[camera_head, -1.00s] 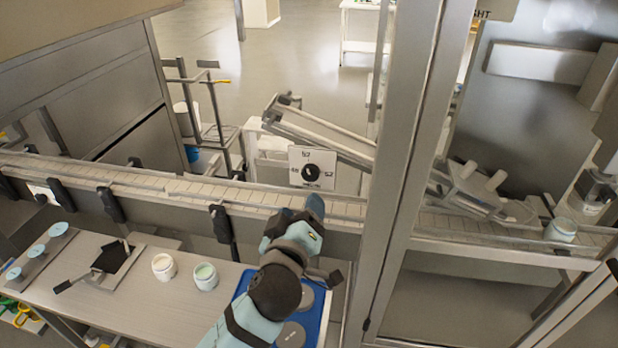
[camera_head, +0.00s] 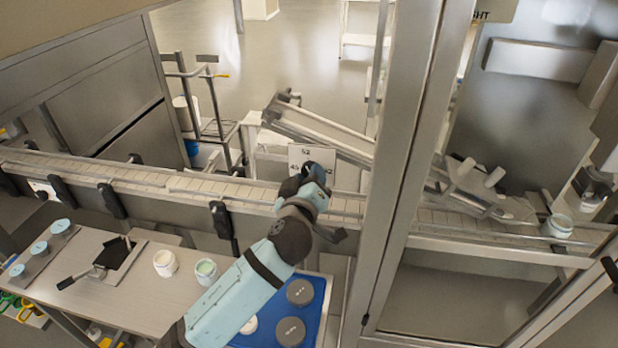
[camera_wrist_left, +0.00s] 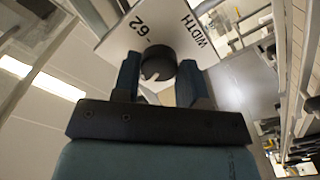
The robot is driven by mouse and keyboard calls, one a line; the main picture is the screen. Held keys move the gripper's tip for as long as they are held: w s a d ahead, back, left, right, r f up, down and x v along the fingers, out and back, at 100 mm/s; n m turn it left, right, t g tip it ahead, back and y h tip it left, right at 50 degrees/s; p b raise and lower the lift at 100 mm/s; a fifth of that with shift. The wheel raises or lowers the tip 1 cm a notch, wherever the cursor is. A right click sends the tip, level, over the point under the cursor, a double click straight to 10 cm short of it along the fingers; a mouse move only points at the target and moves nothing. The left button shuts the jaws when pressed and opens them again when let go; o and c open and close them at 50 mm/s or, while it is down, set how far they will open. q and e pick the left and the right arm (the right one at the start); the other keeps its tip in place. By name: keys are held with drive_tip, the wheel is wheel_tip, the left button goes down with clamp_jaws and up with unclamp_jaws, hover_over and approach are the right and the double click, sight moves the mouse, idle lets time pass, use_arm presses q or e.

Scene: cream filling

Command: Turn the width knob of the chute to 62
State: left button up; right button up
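The width knob (camera_wrist_left: 158,64) is black and round with a pale mark near its lower edge. It sits on a white plate (camera_wrist_left: 121,45) with "62" and "WIDTH" printed on it in the left wrist view. In the head view the plate (camera_head: 296,154) stands behind the conveyor, by the slanted chute (camera_head: 325,132), and my gripper mostly hides the knob. My left gripper (camera_head: 314,176) is at the plate. In the wrist view its two blue fingers (camera_wrist_left: 158,80) are apart, one on each side of the knob; I cannot tell whether they touch it. My right gripper is not in view.
The conveyor (camera_head: 150,180) runs across beneath my left arm. A metal post (camera_head: 405,170) stands just right of the plate. Jars (camera_head: 165,263) and a blue tray (camera_head: 318,315) with grey discs are on the front table. Another jar (camera_head: 557,226) is on the conveyor at right.

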use_arm(q)
drive_tip(key=c, duration=0.3)
drive_tip(key=m+p, duration=0.2)
drive_tip(key=m, duration=0.4)
drive_tip(key=m+p, duration=0.2)
drive_tip(key=m, duration=0.4)
drive_tip(key=m+p, duration=0.2)
drive_tip(key=m, duration=0.4)
drive_tip(key=shift+a+r, duration=0.2)
drive_tip(key=shift+a, duration=0.05)
drive_tip(key=m+p, duration=0.1)
drive_tip(key=m, duration=0.3)
drive_tip(key=shift+p, duration=0.4)
drive_tip(key=shift+m+p, duration=0.35)
drive_tip(key=shift+m, duration=0.45)
